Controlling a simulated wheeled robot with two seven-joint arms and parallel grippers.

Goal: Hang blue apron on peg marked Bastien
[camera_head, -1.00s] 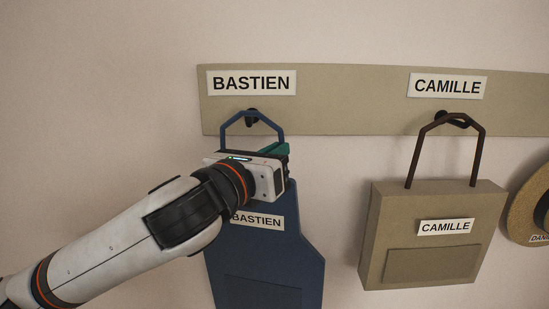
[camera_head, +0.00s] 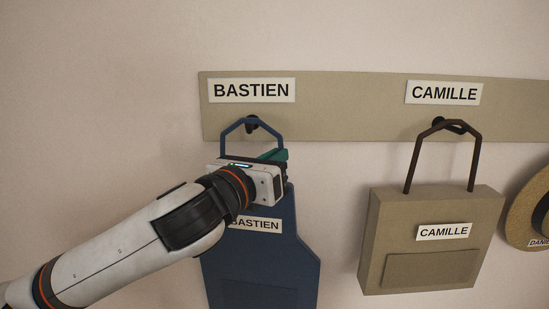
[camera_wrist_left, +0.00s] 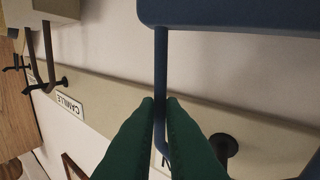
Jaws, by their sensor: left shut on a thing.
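The blue apron (camera_head: 262,262) hangs upright below the Bastien label (camera_head: 251,90), with a Bastien tag (camera_head: 256,225) on its chest. My left gripper (camera_wrist_left: 160,101) is shut on one side of the apron's stiff blue neck loop (camera_wrist_left: 160,68). The loop's top is level with the dark Bastien peg (camera_head: 252,124) in the head view. In the left wrist view the peg (camera_wrist_left: 222,146) shows within the loop's outline. I cannot tell whether the loop rests on it. My gripper and wrist hide part of the apron's upper left side. My right gripper is not in view.
The beige peg board (camera_head: 340,112) runs along the wall. To the right, a tan bag (camera_head: 425,270) tagged Camille hangs by its dark handle on the Camille peg (camera_head: 452,124). A straw hat (camera_head: 520,215) is at the right edge. The wall left of the apron is bare.

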